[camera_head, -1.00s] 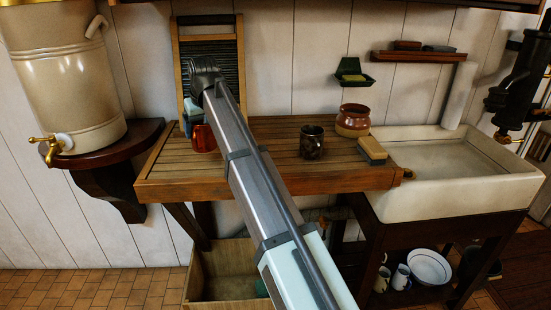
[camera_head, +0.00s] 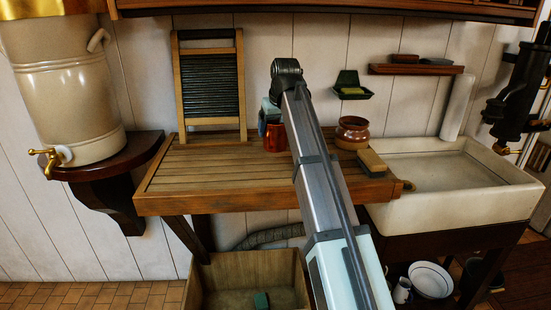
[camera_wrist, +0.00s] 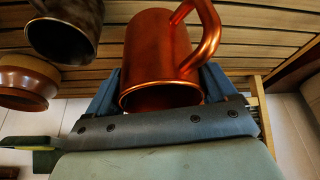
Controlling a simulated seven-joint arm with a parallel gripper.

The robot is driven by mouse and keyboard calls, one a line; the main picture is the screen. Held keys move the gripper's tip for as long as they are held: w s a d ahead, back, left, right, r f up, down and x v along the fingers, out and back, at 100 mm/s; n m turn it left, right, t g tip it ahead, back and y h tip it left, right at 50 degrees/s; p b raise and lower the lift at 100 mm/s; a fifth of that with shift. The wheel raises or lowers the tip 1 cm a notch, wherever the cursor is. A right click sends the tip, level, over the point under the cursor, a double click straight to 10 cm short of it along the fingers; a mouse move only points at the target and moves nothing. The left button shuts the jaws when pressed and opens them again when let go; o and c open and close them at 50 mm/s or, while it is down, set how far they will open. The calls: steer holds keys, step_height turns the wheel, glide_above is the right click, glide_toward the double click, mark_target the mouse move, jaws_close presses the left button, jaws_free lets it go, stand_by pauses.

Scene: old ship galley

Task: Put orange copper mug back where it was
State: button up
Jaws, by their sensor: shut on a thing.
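The orange copper mug (camera_head: 275,137) is at the back of the slatted wooden bench, left of the brown pot. My gripper (camera_head: 271,115) is shut on it, partly hidden behind my arm. In the wrist view the copper mug (camera_wrist: 160,50) sits between the two blue fingers of my gripper (camera_wrist: 160,85), its handle toward the upper right. I cannot tell whether its base touches the bench. A dark mottled mug (camera_wrist: 62,30) shows beside it in the wrist view; my arm hides it in the head view.
A brown pot (camera_head: 352,132) and a brush (camera_head: 372,163) stand at the bench's right end, beside the white sink (camera_head: 460,205). A washboard (camera_head: 210,85) leans at the back left. The bench's left part (camera_head: 200,178) is clear. A wooden box (camera_head: 200,285) sits below.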

mark_target(279, 130)
steer(key=shift+f, duration=4.1)
steer(key=shift+f, duration=0.15)
steer(key=o, duration=0.9)
steer(key=v, duration=1.2)
